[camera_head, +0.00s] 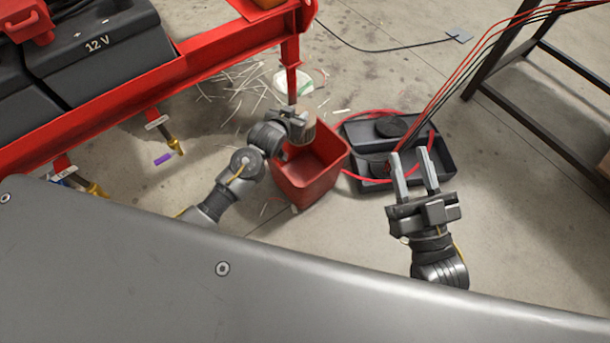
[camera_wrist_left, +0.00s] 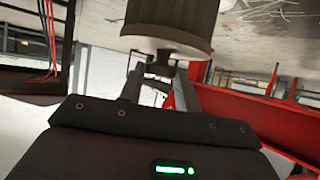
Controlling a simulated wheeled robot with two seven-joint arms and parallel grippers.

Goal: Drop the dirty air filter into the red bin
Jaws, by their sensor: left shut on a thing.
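The dirty air filter (camera_head: 301,131) is a brownish cylinder held by my left gripper (camera_head: 296,121), over the far left part of the red bin's opening. In the left wrist view the filter (camera_wrist_left: 170,25) shows as a pleated grey-brown cylinder with a dark stub, and the left gripper (camera_wrist_left: 160,75) is shut on that stub. The red bin (camera_head: 310,190) stands on the floor below; the part of its inside that I see is empty. My right gripper (camera_head: 413,172) is open and empty, right of the bin.
A black open case (camera_head: 440,158) with a red hose (camera_head: 360,178) lies right of the bin. The red skid frame (camera_head: 215,60) and its leg (camera_head: 291,72) stand behind and left. A dark metal stand (camera_head: 500,50) is at the right.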

